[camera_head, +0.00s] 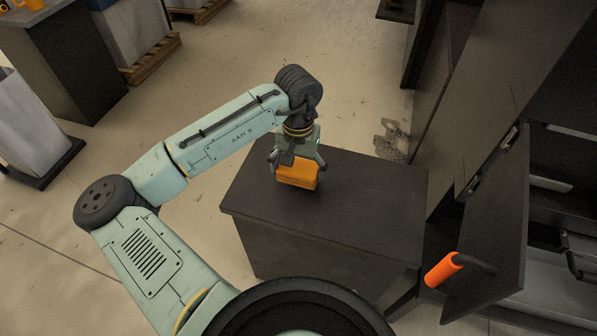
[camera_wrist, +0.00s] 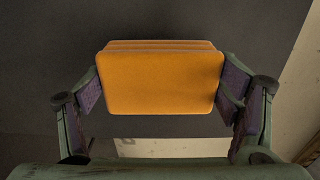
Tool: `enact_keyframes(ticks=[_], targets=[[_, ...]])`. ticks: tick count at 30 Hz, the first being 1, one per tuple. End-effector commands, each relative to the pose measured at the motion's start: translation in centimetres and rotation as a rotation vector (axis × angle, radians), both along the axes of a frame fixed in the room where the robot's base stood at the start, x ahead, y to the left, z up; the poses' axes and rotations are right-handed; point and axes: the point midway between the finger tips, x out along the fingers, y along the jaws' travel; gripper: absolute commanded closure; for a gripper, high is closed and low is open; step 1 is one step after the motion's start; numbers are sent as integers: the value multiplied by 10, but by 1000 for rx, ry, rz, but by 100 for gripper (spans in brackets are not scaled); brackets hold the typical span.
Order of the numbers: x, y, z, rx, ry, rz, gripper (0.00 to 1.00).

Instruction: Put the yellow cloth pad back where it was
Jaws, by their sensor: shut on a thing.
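The yellow cloth pad (camera_head: 297,173) shows as an orange-yellow block with rounded corners. My gripper (camera_head: 297,165) is shut on it from above, over the top of a dark box-shaped stand (camera_head: 365,195). In the wrist view the pad (camera_wrist: 160,78) sits between both fingers of my gripper (camera_wrist: 162,90), with a finger pad against each short side. The dark stand top (camera_wrist: 50,40) lies behind it. I cannot tell whether the pad's underside touches the stand.
A dark cabinet (camera_head: 470,130) stands at the right, its door open, with an orange handle (camera_head: 444,269) sticking out near the stand. The stand top right of the pad is bare. A dark counter (camera_head: 65,60) and wooden pallets (camera_head: 150,60) stand at the far left.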

Motion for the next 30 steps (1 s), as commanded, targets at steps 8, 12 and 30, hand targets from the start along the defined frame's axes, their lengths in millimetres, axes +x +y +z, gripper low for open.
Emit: enact_keyframes(ticks=[8, 12, 30], targets=[[-1, -1, -24, -1, 0, 0, 48], [-1, -1, -24, -1, 1, 0, 17], [-1, -1, -22, -1, 0, 1, 0]])
